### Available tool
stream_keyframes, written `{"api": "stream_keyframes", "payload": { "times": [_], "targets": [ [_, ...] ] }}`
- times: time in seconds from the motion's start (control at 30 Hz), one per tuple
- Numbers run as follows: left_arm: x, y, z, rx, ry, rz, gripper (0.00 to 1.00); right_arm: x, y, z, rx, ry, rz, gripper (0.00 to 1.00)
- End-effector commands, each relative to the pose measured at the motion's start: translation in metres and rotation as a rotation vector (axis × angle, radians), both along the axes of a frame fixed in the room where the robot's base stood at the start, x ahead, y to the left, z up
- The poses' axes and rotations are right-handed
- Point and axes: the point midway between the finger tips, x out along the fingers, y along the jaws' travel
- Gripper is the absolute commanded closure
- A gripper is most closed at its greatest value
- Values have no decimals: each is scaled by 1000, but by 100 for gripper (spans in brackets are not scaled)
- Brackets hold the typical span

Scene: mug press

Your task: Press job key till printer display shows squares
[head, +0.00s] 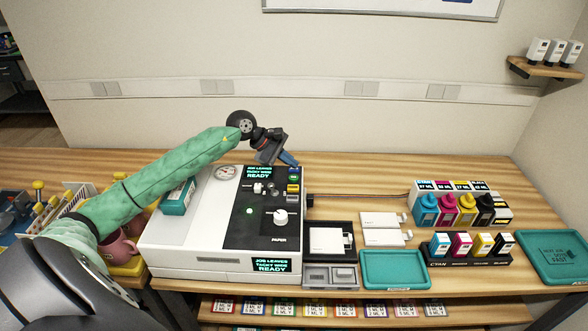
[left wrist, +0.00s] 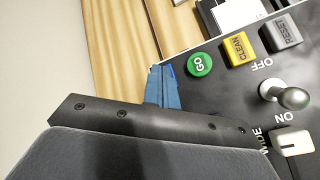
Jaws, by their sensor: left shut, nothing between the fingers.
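The white printer (head: 190,235) stands on the wooden table. Its upper display (head: 262,172) reads "JOB LEAVES, TACKY WIDE, READY", and a front display (head: 270,265) reads the same. My left gripper (head: 287,158) is shut and empty at the back right of the black panel, with blue fingertips. In the left wrist view the fingertips (left wrist: 165,85) are beside the green GO key (left wrist: 199,64), apart from it as far as I can tell. The yellow CLEAN key (left wrist: 235,48) and grey RESET key (left wrist: 283,32) follow. I cannot make out a key labelled JOB. My right gripper is out of view.
The panel also has a toggle switch (left wrist: 289,97) and a white PAPER knob (head: 280,217). Right of the printer are a black tray (head: 316,226), a teal tray (head: 394,283), and ink bottles (head: 467,211). A pink mug (head: 119,249) is partly behind my left arm.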

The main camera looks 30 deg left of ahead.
Motion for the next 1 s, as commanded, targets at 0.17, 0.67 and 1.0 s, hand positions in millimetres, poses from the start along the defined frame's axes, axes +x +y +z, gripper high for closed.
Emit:
{"api": "stream_keyframes", "payload": {
  "times": [0.17, 0.67, 1.0],
  "targets": [
    [0, 0, -2, 0, 0, 0, 100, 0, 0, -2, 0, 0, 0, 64],
    [0, 0, -2, 0, 1, -1, 100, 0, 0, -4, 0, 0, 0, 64],
    [0, 1, 12, 1, 0, 1, 100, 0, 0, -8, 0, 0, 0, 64]
  ]
}}
